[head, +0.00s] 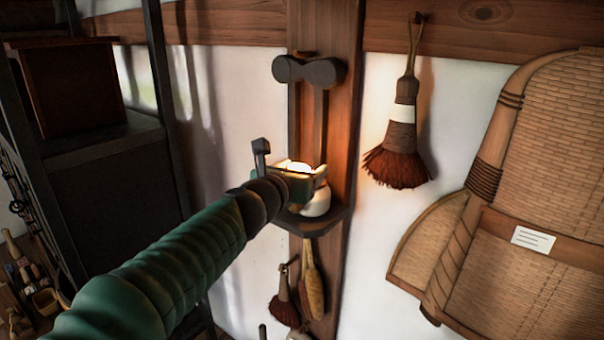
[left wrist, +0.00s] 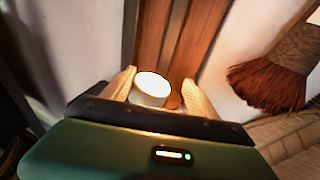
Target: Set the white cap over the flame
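The white cap (left wrist: 150,90) shows in the left wrist view as a short white cylinder with a brightly lit top. It lies between the fingers of my left gripper (left wrist: 160,84), close to the left finger, with a gap to the right finger. The gripper looks open around it. In the head view my left gripper (head: 297,172) is at a small dark shelf (head: 312,222) on the wooden post, just above a rounded white body (head: 318,202). A warm glow shows there; the flame itself cannot be made out. My right gripper is not in view.
A dark double-round fitting (head: 309,71) sits on the post above the shelf. A broom (head: 398,140) hangs to the right, beside a large woven basket (head: 540,130). Small brushes (head: 284,300) hang below the shelf. A dark rack (head: 110,150) stands at the left.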

